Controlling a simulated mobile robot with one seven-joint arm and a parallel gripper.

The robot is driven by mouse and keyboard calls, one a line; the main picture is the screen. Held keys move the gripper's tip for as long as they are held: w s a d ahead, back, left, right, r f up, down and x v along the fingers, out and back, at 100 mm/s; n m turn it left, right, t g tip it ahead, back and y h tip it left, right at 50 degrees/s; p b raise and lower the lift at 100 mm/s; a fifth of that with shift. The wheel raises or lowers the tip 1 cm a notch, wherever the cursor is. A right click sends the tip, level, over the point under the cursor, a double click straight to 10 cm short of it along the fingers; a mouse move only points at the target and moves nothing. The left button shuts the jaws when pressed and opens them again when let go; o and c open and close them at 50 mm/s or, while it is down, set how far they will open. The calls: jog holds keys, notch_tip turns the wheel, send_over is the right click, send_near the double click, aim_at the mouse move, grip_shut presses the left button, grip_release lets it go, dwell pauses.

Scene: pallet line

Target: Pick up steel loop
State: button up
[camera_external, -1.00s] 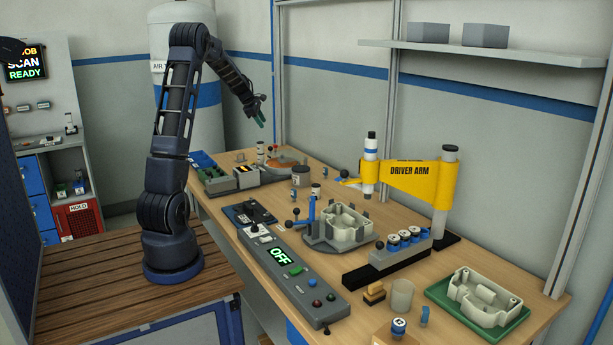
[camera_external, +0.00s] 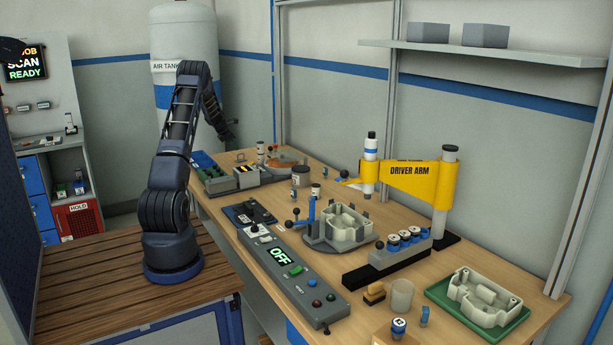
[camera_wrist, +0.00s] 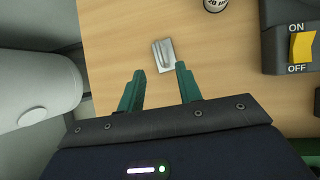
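The steel loop (camera_wrist: 164,55) is a small grey metal piece lying on the wooden table, just beyond my fingertips in the wrist view. In the external view it is a small grey shape (camera_external: 240,158) at the far left end of the table. My gripper (camera_wrist: 159,77) is open, its two green fingers apart with nothing between them. The loop lies roughly in line with the gap between the fingers. In the external view my gripper (camera_external: 228,137) is over the far left end of the table, and its fingers are hard to make out.
A dark box with a yellow ON/OFF switch (camera_wrist: 302,46) stands to the right in the wrist view. The air tank (camera_wrist: 35,85) is at left, past the table edge. Bare wood (camera_wrist: 110,40) surrounds the loop.

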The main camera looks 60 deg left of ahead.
jog(key=x, duration=0.8)
jog(key=shift+w+f, duration=0.15)
jog(key=shift+w, duration=0.05)
jog(key=shift+c, duration=0.2)
grip_shut()
